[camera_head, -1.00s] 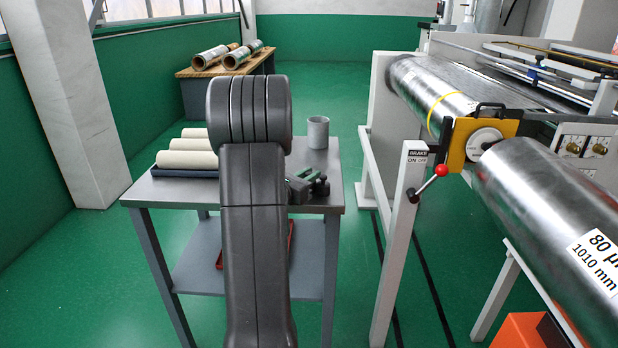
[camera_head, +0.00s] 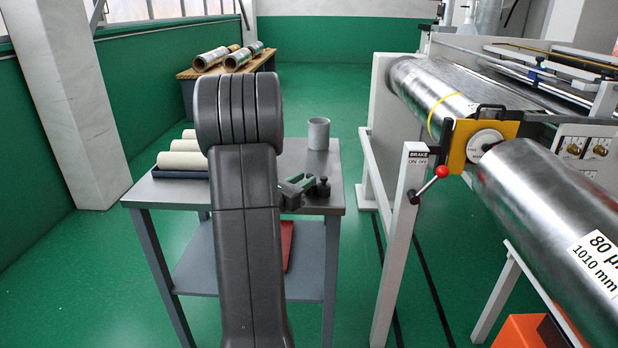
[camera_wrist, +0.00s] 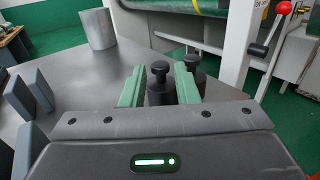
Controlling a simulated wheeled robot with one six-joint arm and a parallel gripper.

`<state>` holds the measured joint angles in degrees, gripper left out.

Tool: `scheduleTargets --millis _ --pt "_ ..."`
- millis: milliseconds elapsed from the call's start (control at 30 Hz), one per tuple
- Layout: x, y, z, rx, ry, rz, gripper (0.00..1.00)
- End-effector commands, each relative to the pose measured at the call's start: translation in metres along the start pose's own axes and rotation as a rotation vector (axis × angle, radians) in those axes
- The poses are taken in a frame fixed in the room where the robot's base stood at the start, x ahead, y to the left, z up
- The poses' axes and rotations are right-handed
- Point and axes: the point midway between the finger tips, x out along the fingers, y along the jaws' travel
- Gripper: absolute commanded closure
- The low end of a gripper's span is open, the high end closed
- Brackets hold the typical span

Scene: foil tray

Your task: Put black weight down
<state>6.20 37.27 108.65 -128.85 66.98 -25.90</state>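My gripper (camera_wrist: 160,88) has two green fingers. In the wrist view a black weight (camera_wrist: 160,86) with a round knob stands upright between them, and the fingers look closed against its sides. Its base is hidden by the gripper body, so I cannot tell whether it touches the table. A second black weight (camera_wrist: 195,64) is just beyond, partly behind the right finger. In the head view my gripper (camera_head: 301,186) is low over the right part of the grey table (camera_head: 180,191). A black weight (camera_head: 321,187) shows beside the fingertips.
A grey cup (camera_head: 318,134) stands at the table's back right. Cream rolls (camera_head: 185,160) lie on the left in a dark blue tray. Dark grey upright plates (camera_wrist: 37,89) are left of my gripper. The brake post (camera_head: 398,240) and the machine are to the right, past the table edge.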

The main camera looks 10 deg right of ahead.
Motion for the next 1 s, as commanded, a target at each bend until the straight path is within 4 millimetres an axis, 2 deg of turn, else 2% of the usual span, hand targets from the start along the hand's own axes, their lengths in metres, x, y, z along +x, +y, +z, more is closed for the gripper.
scheduleTargets --millis 33,200,400,600,1000 --pt "-0.014 0.002 0.000 0.000 0.000 0.005 0.72" --pt "-0.051 0.002 0.001 0.001 -0.001 0.005 0.72" --pt "-0.079 0.001 0.000 0.001 0.000 0.002 0.72" --pt "-0.088 0.000 0.000 0.002 -0.001 -0.001 0.72" --pt "-0.086 0.000 0.000 0.002 -0.001 -0.002 0.72"
